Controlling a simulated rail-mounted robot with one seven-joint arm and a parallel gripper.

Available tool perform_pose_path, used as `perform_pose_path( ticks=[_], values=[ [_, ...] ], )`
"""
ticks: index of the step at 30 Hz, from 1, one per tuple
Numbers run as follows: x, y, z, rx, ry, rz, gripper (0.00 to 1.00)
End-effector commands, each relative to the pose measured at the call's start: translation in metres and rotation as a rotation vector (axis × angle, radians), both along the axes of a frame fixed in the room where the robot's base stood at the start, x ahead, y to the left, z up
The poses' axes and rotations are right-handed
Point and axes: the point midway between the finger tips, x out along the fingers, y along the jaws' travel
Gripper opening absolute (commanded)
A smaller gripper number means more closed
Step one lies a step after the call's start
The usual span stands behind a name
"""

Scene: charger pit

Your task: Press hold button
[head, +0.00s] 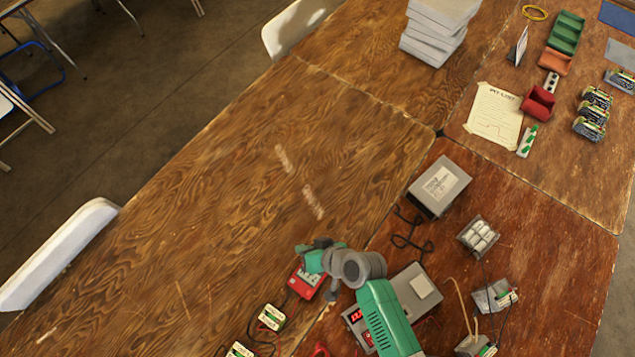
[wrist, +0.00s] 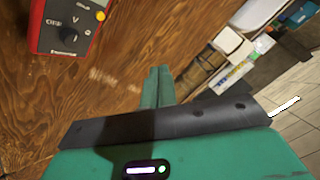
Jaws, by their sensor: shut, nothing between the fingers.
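A red multimeter (head: 305,284) with a dark grey face lies on the wooden table, partly under my gripper in the head view. In the wrist view the multimeter (wrist: 63,40) is at the upper left, cut off by the frame's top. Its face shows a dial and a round yellow button (wrist: 101,16) near the right edge; I cannot read its label. My gripper (wrist: 154,84) is shut and empty, its green fingers together over bare wood, to the right of the multimeter and apart from it. In the head view my gripper (head: 308,257) is above the multimeter's upper end.
A grey charger (head: 418,287) with red displays stands right of my gripper, partly behind my arm. Battery packs with cables (head: 271,317) lie at the lower left of the multimeter. A grey box (head: 438,187) stands farther back. The table to the left is clear.

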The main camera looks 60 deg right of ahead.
Motion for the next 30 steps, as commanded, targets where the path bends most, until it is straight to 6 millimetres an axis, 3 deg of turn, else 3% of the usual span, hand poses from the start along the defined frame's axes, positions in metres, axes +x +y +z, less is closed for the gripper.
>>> perform_pose_path(
  ticks=[3, 19, 30],
  values=[
    [-0.009, 0.002, -0.012, 0.021, 0.013, -0.011, 0.0],
    [-0.011, 0.002, -0.021, 0.023, 0.015, -0.012, 0.0],
    [-0.011, 0.002, -0.071, 0.024, 0.015, -0.013, 0.0]
  ],
)
